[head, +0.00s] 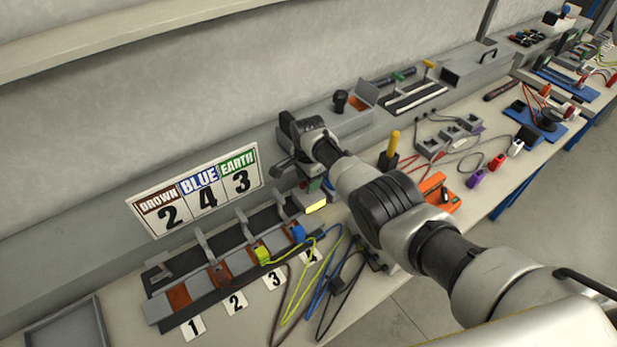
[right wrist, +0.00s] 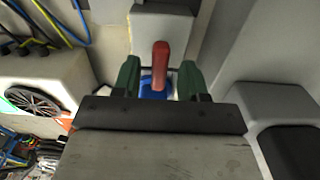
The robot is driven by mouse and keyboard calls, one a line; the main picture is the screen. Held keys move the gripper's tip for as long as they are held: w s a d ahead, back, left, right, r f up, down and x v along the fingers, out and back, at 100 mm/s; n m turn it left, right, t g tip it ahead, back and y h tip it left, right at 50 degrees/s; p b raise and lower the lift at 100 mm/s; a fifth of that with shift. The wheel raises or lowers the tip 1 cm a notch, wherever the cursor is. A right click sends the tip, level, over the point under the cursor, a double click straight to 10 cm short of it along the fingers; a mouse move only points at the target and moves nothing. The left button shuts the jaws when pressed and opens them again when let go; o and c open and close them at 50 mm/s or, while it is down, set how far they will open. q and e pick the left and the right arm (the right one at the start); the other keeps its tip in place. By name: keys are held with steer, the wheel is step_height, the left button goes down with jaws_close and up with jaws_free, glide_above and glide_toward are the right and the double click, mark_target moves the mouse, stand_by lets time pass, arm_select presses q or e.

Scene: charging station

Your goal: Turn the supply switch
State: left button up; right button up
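The supply switch shows in the right wrist view as a red lever (right wrist: 160,58) on a blue base (right wrist: 150,84), mounted on a pale grey box (right wrist: 164,24). My right gripper (right wrist: 159,76) is open, with one green fingertip on each side of the red lever and a small gap on both sides. In the head view my right gripper (head: 314,185) points down at a small grey box with a yellow label (head: 316,207). The lever itself is hidden there by the gripper and arm. My left gripper is not in view.
A numbered terminal block (head: 215,283) with coloured wires stands left of the box. A sign (head: 197,190) leans behind it. Loose cables (head: 330,285) cover the bench front.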

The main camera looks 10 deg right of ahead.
step_height(320, 180, up, 5)
steer(key=shift+r+p, duration=0.2)
steer(key=shift+p, duration=0.95)
steer(key=shift+r, duration=2.7)
